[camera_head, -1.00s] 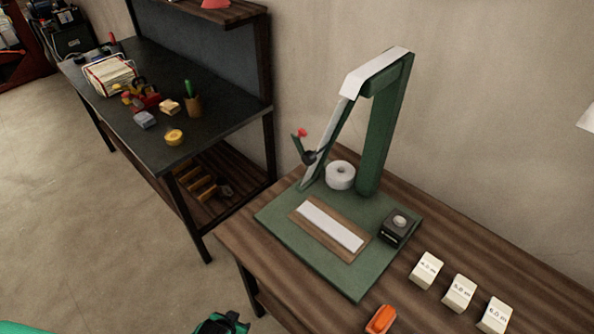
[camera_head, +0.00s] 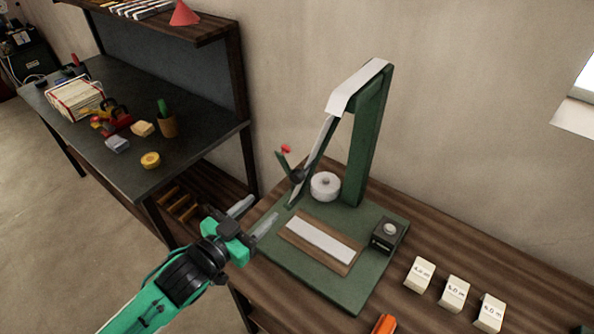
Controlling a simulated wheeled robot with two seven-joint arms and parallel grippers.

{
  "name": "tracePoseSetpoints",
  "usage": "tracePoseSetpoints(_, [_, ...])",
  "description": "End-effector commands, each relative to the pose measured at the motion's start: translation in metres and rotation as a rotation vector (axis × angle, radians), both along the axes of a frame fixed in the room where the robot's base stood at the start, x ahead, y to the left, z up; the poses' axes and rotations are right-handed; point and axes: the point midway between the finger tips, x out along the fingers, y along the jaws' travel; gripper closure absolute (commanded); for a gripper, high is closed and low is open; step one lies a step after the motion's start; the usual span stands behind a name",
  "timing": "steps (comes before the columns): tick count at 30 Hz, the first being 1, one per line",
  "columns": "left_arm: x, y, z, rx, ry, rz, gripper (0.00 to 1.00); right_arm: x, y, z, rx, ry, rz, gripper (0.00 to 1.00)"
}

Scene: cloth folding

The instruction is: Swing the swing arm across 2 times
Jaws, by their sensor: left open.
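The swing arm (camera_head: 316,160) is a slim bar hanging at a slant from the top of a green stand (camera_head: 366,135), with its lower end at the left side of the green base. A small dark piece with a red-tipped lever (camera_head: 286,150) sits near its lower end. My left gripper (camera_head: 254,217) is open and empty, in front of and to the left of the base, apart from the swing arm. A brown board with a white strip (camera_head: 320,238) lies on the base (camera_head: 343,291). My right gripper is out of view.
A white roll (camera_head: 325,186) and a black box with a round button (camera_head: 388,235) stand on the base. Several white labelled blocks (camera_head: 454,293) and an orange object (camera_head: 384,325) lie on the wooden table to the right. A dark workbench (camera_head: 120,169) stands at left.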

Motion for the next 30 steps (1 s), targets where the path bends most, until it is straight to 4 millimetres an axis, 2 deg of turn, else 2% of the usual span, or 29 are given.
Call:
tracePoseSetpoints(3, [-0.004, -0.007, 0.015, -0.021, -0.038, -0.040, 0.48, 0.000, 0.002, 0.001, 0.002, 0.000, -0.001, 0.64])
tracePoseSetpoints(8, [0.006, -0.016, 0.019, -0.024, -0.041, -0.044, 0.48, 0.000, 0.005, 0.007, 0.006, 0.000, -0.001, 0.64])
tracePoseSetpoints(21, [0.073, -0.070, 0.020, -0.023, -0.040, -0.041, 0.48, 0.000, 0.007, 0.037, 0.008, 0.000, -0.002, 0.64])
tracePoseSetpoints(30, [0.099, -0.091, 0.017, -0.021, -0.041, -0.041, 0.48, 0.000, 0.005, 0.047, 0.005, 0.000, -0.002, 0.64])
